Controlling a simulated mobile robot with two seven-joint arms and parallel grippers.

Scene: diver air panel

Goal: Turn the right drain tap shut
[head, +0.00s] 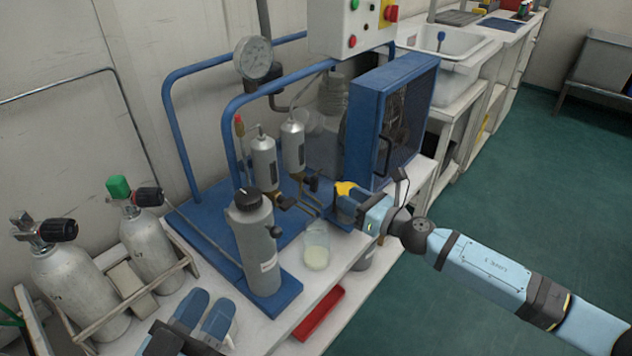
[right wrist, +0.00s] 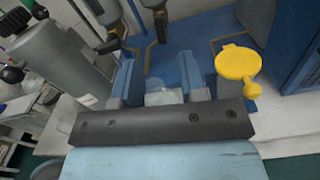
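Two silver filter cylinders stand side by side on the blue panel, the left one (head: 264,160) and the right one (head: 293,145). Small dark taps with brass pipes sit under them; the right drain tap (head: 314,184) also shows at the top of the right wrist view (right wrist: 161,24). Its handle angle is too small to tell. My right gripper (head: 341,203) is just right of and nearer than this tap, apart from it. In the right wrist view its fingers (right wrist: 166,77) are open, with nothing gripped. My left gripper (head: 211,302) is open and empty at the bottom.
A yellow disc-shaped part (head: 346,188) shows beside my right gripper. A jar of pale liquid (head: 317,247) stands below the taps. A grey cylinder (head: 255,240) stands front left, a blue boxed fan (head: 392,120) right. A red tray (head: 319,313) is at the front.

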